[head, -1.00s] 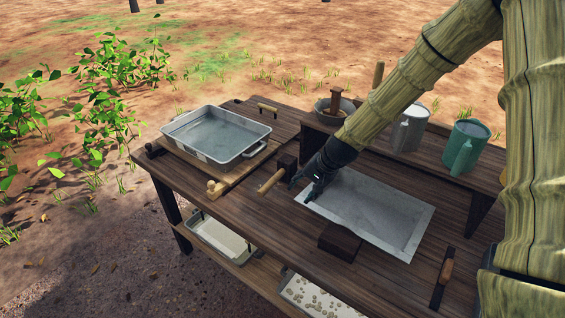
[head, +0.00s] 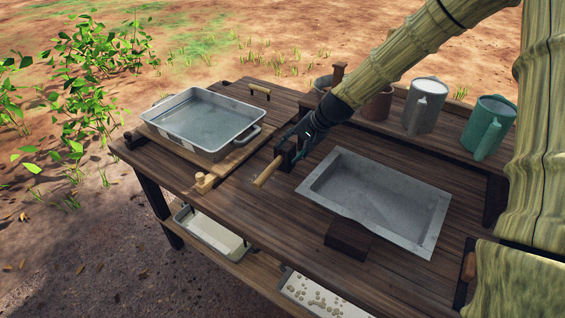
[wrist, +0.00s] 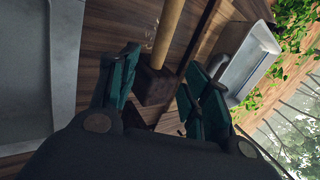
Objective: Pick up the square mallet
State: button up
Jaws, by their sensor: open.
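The square mallet has a dark blocky wooden head (head: 284,152) and a light wooden handle (head: 267,171). It lies on the dark wooden table between the water tray and the sunken metal tray, its handle toward the front left. My gripper (head: 296,141) is at the mallet head, partly hiding it. In the wrist view, the mallet head (wrist: 153,86) shows between the two open green fingers (wrist: 160,92), with the handle (wrist: 168,32) extending upward. A gap shows on the right side of the head; I cannot tell whether the left finger touches it.
A metal tray of water (head: 243,139) stands on a board at the left. A shallow grey tray (head: 432,236) is set in the table to the right, with a dark block (head: 348,240) before it. A grey jug (head: 422,112) and a green jug (head: 486,132) stand on the back shelf.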

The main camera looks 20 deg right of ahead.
aim_at(278, 161)
jog(key=shift+p+x, duration=0.9)
jog(key=shift+x, duration=4.6)
jog(key=shift+d, duration=0.1)
grip_shut()
